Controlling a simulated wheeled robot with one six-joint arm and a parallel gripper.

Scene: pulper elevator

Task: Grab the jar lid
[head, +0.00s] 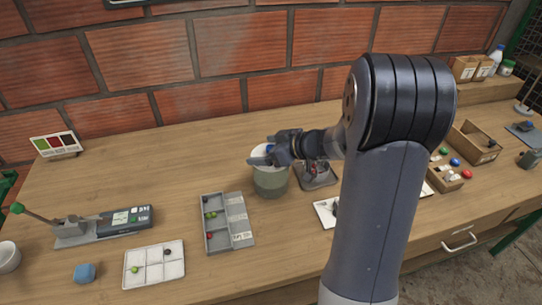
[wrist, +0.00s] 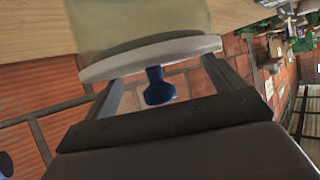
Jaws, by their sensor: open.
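The jar lid (head: 259,151) is a pale disc on top of the grey-green jar (head: 270,182), near the middle of the bench. In the wrist view the lid (wrist: 150,58) looks light grey, with a blue knob (wrist: 158,87) standing out from its centre. The jar body (wrist: 135,22) shows beyond it. My gripper (head: 268,151) is at the lid, partly covering it in the head view. In the wrist view its open fingers (wrist: 163,78) stand on either side of the knob, with gaps between. Whether the fingertips touch the lid is unclear.
A grey compartment tray (head: 227,224) stands left of the jar, and a white sectioned tray (head: 154,265) is farther left. A small device (head: 319,175) stands close right of the jar. A wooden box (head: 472,141) is at the right. The brick wall (head: 240,45) is behind.

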